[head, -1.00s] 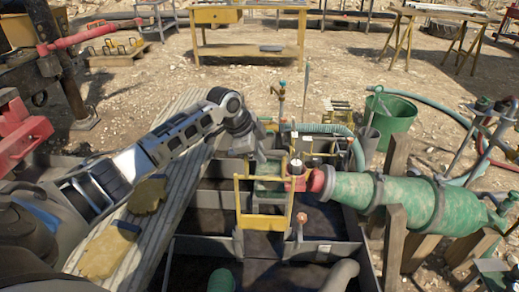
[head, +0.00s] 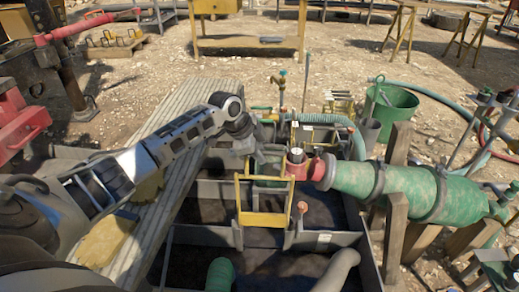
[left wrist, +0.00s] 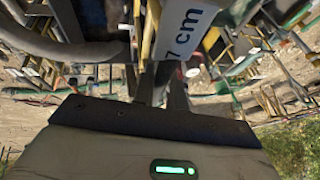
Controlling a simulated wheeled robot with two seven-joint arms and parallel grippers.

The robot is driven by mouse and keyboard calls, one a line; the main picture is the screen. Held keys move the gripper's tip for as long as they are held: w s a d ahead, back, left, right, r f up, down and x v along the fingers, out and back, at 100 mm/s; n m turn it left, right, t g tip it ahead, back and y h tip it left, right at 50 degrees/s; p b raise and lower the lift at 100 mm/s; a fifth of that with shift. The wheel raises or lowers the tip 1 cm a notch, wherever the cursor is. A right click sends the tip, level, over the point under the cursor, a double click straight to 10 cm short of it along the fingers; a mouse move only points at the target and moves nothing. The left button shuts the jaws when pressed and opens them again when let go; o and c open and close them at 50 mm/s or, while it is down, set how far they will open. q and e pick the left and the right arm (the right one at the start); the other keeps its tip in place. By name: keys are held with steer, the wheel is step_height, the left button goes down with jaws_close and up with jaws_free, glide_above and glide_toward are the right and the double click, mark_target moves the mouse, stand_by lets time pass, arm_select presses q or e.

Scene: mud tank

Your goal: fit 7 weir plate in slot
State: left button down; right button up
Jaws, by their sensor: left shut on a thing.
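The weir plate (left wrist: 186,28) shows in the left wrist view as a pale plate marked "7 cm", in front of my left gripper (left wrist: 162,92). My left gripper is shut on it. In the head view the left gripper (head: 263,158) is over the tank, behind the upper bar of a yellow frame (head: 240,205). The plate cannot be made out clearly there, and its lower edge and the slot are hidden, so I cannot tell whether they touch. The dark tank (head: 200,238) has several grey dividing walls. My right gripper is not in view.
A red-ended green pipe (head: 410,190) meets the tank's right side on wooden supports. A red-topped valve (head: 302,208) stands right of the yellow frame. A plank (head: 165,160) with yellow gloves (head: 105,242) lies left. A green bucket (head: 398,112) stands behind right.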

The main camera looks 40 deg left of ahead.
arm_select(q)
step_height(320, 180, down, 6)
steer(key=b, duration=0.2)
steer(key=shift+b, duration=0.35)
stand_by(0.3)
step_height(320, 180, down, 9)
steer(key=b, duration=0.5)
steer(key=shift+f+b, duration=0.2)
steer(key=shift+b, duration=0.15)
stand_by(0.4)
stand_by(0.4)
steer(key=shift+f+b, duration=1.95)
steer(key=shift+f, duration=0.75)
steer(key=shift+f+b, duration=0.65)
steer(key=shift+f, duration=0.15)
